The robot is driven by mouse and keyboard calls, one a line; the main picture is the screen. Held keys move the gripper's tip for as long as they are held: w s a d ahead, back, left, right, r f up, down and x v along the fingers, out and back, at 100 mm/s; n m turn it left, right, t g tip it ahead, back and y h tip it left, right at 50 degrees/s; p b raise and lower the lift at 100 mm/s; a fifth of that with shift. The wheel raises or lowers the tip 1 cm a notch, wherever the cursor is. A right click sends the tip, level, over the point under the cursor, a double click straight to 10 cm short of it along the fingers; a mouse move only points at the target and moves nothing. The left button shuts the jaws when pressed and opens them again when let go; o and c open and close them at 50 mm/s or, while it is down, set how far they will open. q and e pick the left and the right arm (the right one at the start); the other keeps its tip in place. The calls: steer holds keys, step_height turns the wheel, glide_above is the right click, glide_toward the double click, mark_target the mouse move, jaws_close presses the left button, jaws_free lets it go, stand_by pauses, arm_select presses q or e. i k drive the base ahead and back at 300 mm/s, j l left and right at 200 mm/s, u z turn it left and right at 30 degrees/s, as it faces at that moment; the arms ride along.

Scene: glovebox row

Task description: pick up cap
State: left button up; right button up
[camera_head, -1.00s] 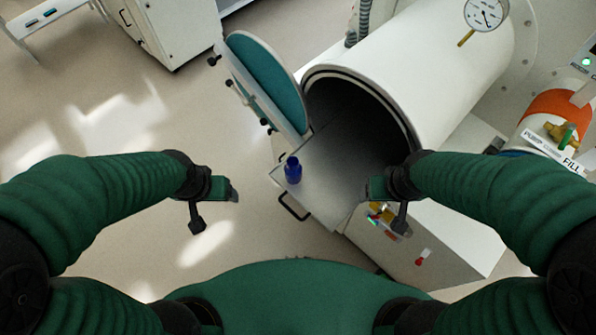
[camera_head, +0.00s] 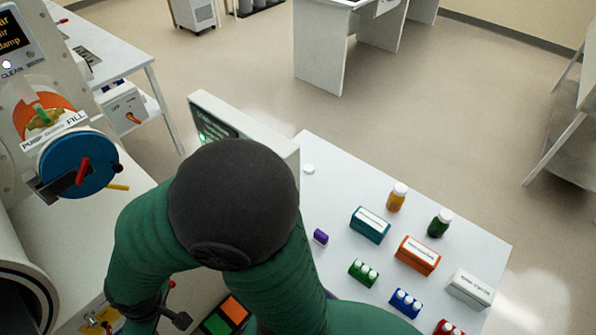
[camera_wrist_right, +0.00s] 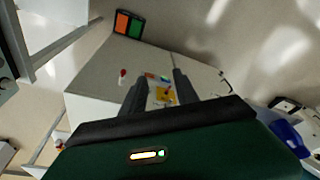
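A small white round cap (camera_head: 308,168) lies on the white table near its far left corner, just right of the monitor. My right arm crosses the middle of the head view, with its gripper (camera_head: 172,310) low at the left, well away from the cap. In the right wrist view my right gripper (camera_wrist_right: 159,88) has its two fingers apart with nothing held between them. A blue bottle (camera_wrist_right: 290,138) shows at the right edge of that view. My left gripper is not in view.
The white table (camera_head: 340,170) holds an amber bottle (camera_head: 397,197), a dark green bottle (camera_head: 439,223), teal (camera_head: 370,226) and orange (camera_head: 417,256) boxes, and several vial racks. A monitor (camera_head: 230,125) stands at its left edge.

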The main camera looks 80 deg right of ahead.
mark_target(308, 169)
steer(key=i+z, duration=0.15)
steer(key=z, duration=2.15)
